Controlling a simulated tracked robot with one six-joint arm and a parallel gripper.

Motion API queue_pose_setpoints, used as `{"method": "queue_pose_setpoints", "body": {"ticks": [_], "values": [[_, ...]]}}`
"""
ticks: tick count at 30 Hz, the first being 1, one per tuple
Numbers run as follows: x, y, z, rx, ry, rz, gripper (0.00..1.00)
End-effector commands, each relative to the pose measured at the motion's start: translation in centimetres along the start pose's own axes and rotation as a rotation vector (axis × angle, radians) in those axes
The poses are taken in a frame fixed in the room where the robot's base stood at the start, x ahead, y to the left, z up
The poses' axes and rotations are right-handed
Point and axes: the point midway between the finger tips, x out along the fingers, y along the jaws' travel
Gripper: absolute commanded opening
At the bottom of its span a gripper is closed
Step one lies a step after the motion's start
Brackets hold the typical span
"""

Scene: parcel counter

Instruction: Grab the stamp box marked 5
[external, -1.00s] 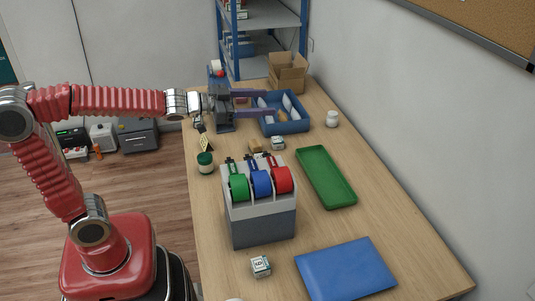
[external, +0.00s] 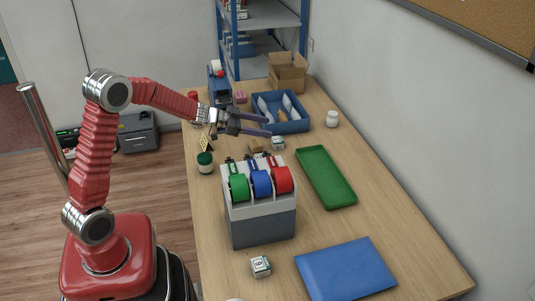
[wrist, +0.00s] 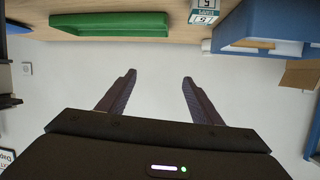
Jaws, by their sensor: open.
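A small white and teal stamp box marked 5 (wrist: 205,12) shows at the top edge of the wrist view, partly cut off. In the external view, a small white and teal box (external: 278,143) stands behind the tape dispenser, near the blue bin; its mark is too small to read there. My gripper (external: 268,126) is open and empty, above and close to that box in the picture. In the wrist view, its two fingers (wrist: 159,77) are spread with only pale wall between them. Another small box (external: 261,267) lies in front of the dispenser, its mark unclear.
The tape dispenser (external: 262,225) holds green, blue and red rolls. Around it are a blue bin (external: 292,127), a green tray (external: 327,178), a green jar (external: 205,163), a white cup (external: 332,119) and a blue folder (external: 345,270).

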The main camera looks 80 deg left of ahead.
Motion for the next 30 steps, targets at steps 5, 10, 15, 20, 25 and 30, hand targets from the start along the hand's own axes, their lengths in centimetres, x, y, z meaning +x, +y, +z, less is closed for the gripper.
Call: {"method": "queue_pose_setpoints", "body": {"ticks": [5,10,15,20,25,30], "values": [[-1.0,-4.2,7.0,-0.069,-0.054,-0.022,0.59],[-1.9,-6.1,10.0,-0.103,-0.076,-0.045,0.59],[-1.9,-6.2,10.1,-0.106,-0.077,-0.047,0.59],[-1.9,-6.1,10.1,-0.106,-0.077,-0.047,0.59],[-0.8,-6.2,10.3,-0.106,-0.078,-0.046,0.59],[1.7,-6.2,10.4,-0.105,-0.077,-0.045,0.59]]}}
